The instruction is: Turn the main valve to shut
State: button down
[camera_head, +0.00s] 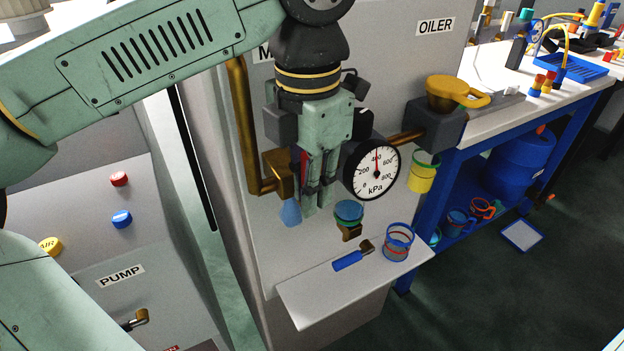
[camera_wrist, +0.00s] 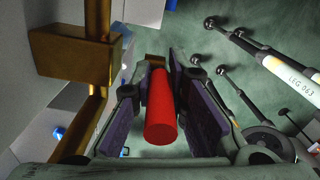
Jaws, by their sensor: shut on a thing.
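The main valve shows as a brass body (camera_head: 278,172) on a brass pipe on the grey panel, with a red handle. In the wrist view, the brass body (camera_wrist: 72,56) is at upper left, and the red handle (camera_wrist: 161,108) lies between the dark pads of my gripper (camera_wrist: 160,85). My gripper (camera_head: 317,195) points down in front of the panel and is shut on the handle. In the head view, it covers most of the handle; only a sliver of red shows. The panel label is mostly hidden behind my wrist.
A round kPa gauge (camera_head: 374,170) sits close right of my gripper, its needle nearly upright. A yellow-capped oiler (camera_head: 445,105) is further right. Below, a small shelf (camera_head: 310,302) holds a blue-handled tool (camera_head: 352,258) and a ringed cup (camera_head: 398,243). A blue-framed bench (camera_head: 555,125) stands at right.

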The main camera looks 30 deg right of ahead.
dwell(0.3)
jog(key=c, duration=1.6)
grip_release()
jog(key=shift+o, duration=0.2)
notch_tip(320, 180, up, 8)
jog(key=shift+f, duration=0.2)
